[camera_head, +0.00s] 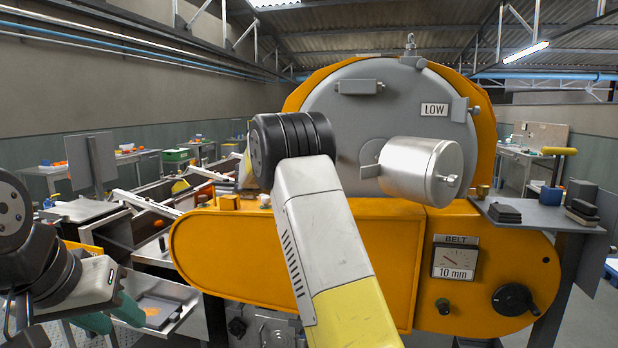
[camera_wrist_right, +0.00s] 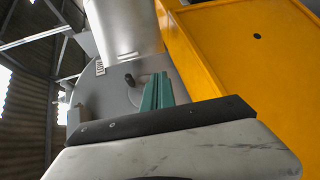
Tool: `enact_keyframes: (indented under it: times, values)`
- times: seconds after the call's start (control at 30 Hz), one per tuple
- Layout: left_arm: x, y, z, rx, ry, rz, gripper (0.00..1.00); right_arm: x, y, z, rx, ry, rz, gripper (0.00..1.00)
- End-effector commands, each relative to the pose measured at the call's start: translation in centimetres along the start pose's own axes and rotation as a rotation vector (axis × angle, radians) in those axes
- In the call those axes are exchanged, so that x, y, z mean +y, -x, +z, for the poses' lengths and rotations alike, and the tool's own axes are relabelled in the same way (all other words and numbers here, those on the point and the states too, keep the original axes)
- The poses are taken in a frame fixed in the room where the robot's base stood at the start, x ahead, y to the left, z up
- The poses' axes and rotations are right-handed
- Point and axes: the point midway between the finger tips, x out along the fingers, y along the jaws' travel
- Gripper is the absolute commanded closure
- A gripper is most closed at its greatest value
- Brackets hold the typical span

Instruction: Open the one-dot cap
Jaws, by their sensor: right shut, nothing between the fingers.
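A grey round drum face (camera_head: 330,100) fills the front of the orange machine. A silver cylinder (camera_head: 405,168) sticks out from it, with a small knob (camera_head: 450,179) on its end. The cylinder also shows at the top of the right wrist view (camera_wrist_right: 122,25). I cannot make out a one-dot mark on any cap. My right gripper (camera_wrist_right: 157,90) is shut and empty, its green fingers together, below the cylinder in that view; my arm hides it in the head view. My left gripper (camera_head: 113,318) is at the lower left, its green fingers apart, away from the machine.
The orange housing (camera_head: 385,235) carries a belt gauge (camera_head: 454,262) and a black knob (camera_head: 515,299). A grey side shelf (camera_head: 535,216) with dark blocks is at the right. A metal tray (camera_head: 160,305) lies near my left gripper. Workbenches stand behind at the left.

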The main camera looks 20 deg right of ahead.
Motion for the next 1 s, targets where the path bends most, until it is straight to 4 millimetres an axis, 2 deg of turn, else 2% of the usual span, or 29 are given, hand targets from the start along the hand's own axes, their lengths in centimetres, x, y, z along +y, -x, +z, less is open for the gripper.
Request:
enact_keyframes:
  times: [0.03,0.13,0.27,0.47,0.77,1.0]
  values:
    - [0.0,0.0,0.0,0.0,0.0,0.0,0.64,0.4,0.9,-0.8,-0.012,-0.002,0.068,1.0]
    - [0.0,0.0,0.0,0.0,0.0,0.0,0.64,1.2,2.0,-1.4,-0.031,-0.016,0.154,1.0]
    - [0.0,0.0,0.0,0.0,0.0,0.0,0.64,1.8,2.0,-1.5,-0.04,-0.024,0.191,1.0]
    - [0.0,0.0,0.0,0.0,0.0,0.0,0.64,2.3,-0.9,-1.3,-0.043,-0.024,0.19,1.0]
    - [0.0,0.0,0.0,0.0,0.0,0.0,0.64,3.5,-7.3,-1.0,-0.042,-0.023,0.188,1.0]
    - [0.0,0.0,0.0,0.0,0.0,0.0,0.64,3.6,-8.0,1.9,-0.039,-0.023,0.187,1.0]
